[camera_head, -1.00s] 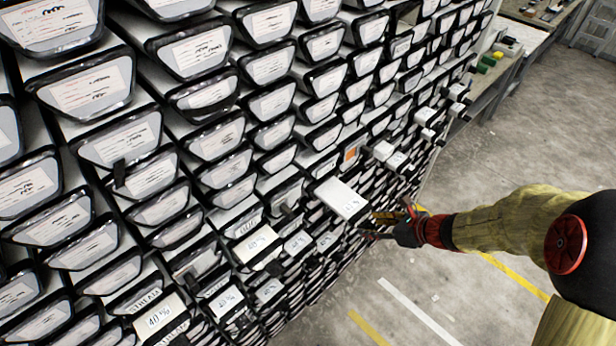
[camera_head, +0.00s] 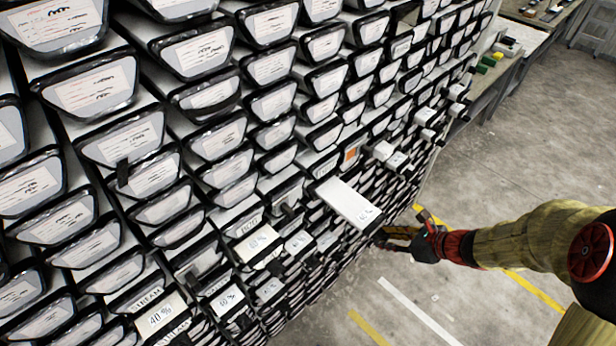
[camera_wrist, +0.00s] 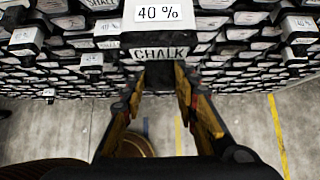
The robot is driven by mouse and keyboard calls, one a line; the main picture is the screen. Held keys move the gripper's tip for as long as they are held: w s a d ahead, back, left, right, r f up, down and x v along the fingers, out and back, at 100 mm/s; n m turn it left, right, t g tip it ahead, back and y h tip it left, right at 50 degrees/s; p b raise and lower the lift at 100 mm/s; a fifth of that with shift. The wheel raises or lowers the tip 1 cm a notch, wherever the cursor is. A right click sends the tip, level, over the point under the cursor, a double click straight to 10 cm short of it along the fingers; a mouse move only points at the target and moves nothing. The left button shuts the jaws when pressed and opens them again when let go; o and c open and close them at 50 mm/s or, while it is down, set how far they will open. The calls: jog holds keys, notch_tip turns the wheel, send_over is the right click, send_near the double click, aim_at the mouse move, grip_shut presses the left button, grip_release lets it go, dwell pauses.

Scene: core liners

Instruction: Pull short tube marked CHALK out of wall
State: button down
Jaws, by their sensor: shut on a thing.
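The tube marked CHALK is a long pale box that sticks well out of the wall in the head view (camera_head: 350,204). Its inner end is hidden in the wall. In the wrist view its front shows the CHALK label (camera_wrist: 160,53), with a 40 % label (camera_wrist: 160,13) above. My gripper (camera_head: 388,240) is at the tube's outer end, shut on it. In the wrist view the two fingers (camera_wrist: 160,80) stand on either side of the dark part below the CHALK label. The exact contact is hard to see.
The wall (camera_head: 215,140) is packed with rows of labelled tube ends. Several other tubes stick out to the upper right, such as one pale tube (camera_head: 384,152). A bench (camera_head: 520,38) stands at the top right. The concrete floor (camera_head: 480,180) beside the wall is clear.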

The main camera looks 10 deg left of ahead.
jog(key=c, duration=1.3)
grip_release()
jog(key=shift+w+r, duration=0.1)
jog(key=v, duration=1.2)
jog(key=shift+o, duration=0.2)
